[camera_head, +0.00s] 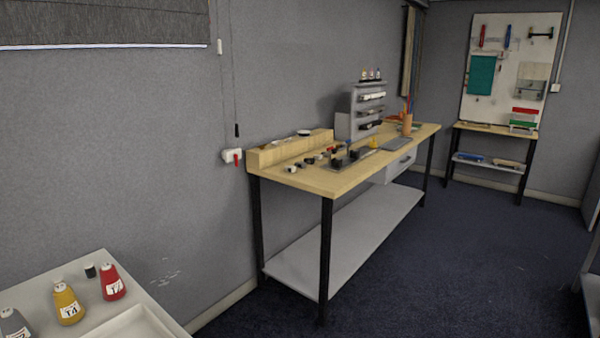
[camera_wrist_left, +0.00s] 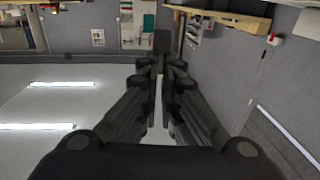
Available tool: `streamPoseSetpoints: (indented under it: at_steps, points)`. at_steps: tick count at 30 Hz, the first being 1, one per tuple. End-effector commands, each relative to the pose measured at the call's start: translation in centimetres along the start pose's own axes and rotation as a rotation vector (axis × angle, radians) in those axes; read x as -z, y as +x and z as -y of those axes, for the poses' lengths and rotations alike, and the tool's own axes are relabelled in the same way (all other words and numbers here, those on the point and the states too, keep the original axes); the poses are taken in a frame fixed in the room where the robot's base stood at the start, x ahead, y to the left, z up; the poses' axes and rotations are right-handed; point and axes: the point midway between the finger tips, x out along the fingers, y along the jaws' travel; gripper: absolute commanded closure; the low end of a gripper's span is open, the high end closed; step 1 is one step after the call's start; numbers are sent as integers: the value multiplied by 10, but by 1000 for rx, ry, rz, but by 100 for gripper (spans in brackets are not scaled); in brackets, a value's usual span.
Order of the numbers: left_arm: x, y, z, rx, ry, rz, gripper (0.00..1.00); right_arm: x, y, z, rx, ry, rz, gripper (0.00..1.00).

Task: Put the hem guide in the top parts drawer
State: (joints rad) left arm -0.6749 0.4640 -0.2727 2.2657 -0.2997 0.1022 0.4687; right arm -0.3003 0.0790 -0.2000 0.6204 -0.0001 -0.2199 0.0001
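I cannot make out the hem guide by name in either view. Several small dark, red and white pieces (camera_head: 322,158) lie on the left half of the workbench and are too small to identify. A grey unit with several stacked drawers (camera_head: 366,106) stands at the back of the bench; its top drawer shows no clear opening from here. My left gripper (camera_wrist_left: 161,66) is in the left wrist view, its fingers drawn together at the tips. A dark block shows at the tips; I cannot tell if it is fingertip or something held. My right gripper is in neither view.
The wooden workbench (camera_head: 340,178) stands along the wall, with a grey drawer (camera_head: 394,167) under its top and a low shelf (camera_head: 345,243). Bottles (camera_head: 69,304) stand on a white surface at lower left. A pegboard (camera_head: 511,68) hangs beyond. Dark floor (camera_head: 450,270) in front is clear.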

Motion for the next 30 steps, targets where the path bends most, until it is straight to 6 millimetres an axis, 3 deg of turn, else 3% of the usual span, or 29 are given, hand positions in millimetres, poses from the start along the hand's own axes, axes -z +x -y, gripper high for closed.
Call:
streamPoseSetpoints:
  at_steps: [6,16,23,25,30]
  points:
    - [23,-3,26,221,-6,-1,100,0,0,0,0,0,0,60]
    - [38,-26,66,476,0,1,100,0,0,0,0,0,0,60]
    - [41,-35,77,538,2,0,100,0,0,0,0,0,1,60]
    - [41,-36,77,542,3,0,100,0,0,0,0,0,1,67]
    - [41,-36,77,541,4,0,100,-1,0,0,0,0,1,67]
